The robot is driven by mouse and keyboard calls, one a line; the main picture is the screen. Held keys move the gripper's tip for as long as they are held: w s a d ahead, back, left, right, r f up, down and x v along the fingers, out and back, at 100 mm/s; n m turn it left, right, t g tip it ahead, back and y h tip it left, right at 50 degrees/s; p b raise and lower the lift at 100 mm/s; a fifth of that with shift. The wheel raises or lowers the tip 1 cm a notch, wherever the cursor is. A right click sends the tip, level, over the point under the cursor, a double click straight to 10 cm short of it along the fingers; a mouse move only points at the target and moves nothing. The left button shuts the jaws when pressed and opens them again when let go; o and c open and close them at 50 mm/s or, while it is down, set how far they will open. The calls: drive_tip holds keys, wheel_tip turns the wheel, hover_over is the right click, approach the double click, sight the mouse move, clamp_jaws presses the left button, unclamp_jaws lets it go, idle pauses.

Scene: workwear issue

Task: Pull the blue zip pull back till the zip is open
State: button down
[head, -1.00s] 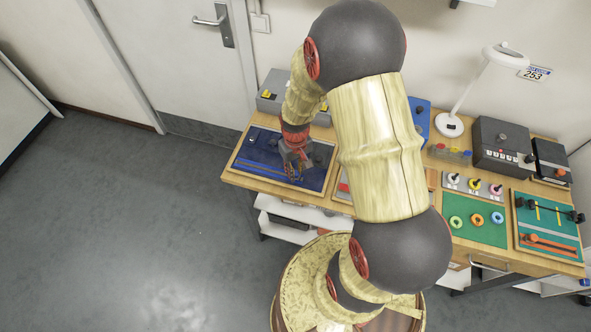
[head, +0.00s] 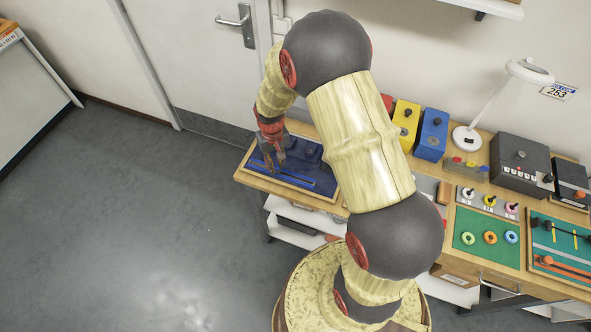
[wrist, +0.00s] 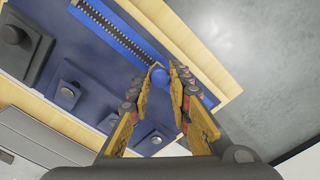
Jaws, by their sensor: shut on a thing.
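The zip board (head: 312,171) is a dark blue panel in a pale wooden frame at the left end of the bench. In the wrist view, the zip (wrist: 112,32) is a dark toothed line between bright blue tapes, running from the upper left to my fingertips. My gripper (head: 273,171) is low over the left part of the board. In the wrist view, my gripper (wrist: 168,72) is shut on the blue zip pull (wrist: 160,78), a rounded blue piece partly hidden by the fingers. The tape's end shows beyond the right finger.
A yellow box (head: 405,122) and a blue box (head: 432,135) stand behind my arm. A green ring board (head: 470,240) lies to the right. Open floor lies left of the bench.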

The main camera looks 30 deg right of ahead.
hover_over(255, 164)
idle(0.4)
drive_tip(key=c, duration=1.8)
unclamp_jaws()
drive_tip(key=shift+w+a, duration=0.1)
drive_tip(key=shift+o, duration=0.4)
drive_tip(key=shift+o, duration=0.5)
wheel_tip(255, 164, up, 12)
